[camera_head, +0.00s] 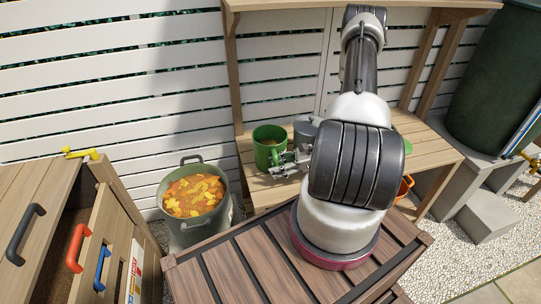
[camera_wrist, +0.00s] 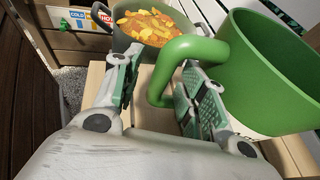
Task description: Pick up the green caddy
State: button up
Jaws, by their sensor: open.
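The green caddy (camera_head: 265,148) stands upright on the slatted wooden bench, at its left part. In the wrist view the caddy (camera_wrist: 265,85) fills the upper right, with its thick green loop handle (camera_wrist: 178,62) toward me. My gripper (camera_head: 288,162) is beside the caddy, at its lower right in the head view. In the wrist view my gripper (camera_wrist: 160,85) is open, with one finger on each side of the handle. I cannot tell whether either finger touches it.
A grey-green pot (camera_head: 212,218) of orange and yellow leaves stands left of the bench (camera_head: 430,160). A wooden cabinet (camera_head: 30,185) with coloured handles is at far left. A dark green barrel (camera_head: 495,85) stands at right. An orange-handled item (camera_head: 405,188) is partly hidden behind my arm.

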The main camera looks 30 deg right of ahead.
jog(key=shift+w+a+f, duration=0.15)
jog(key=shift+w+a, duration=0.05)
jog(key=shift+a, duration=0.1)
grip_shut()
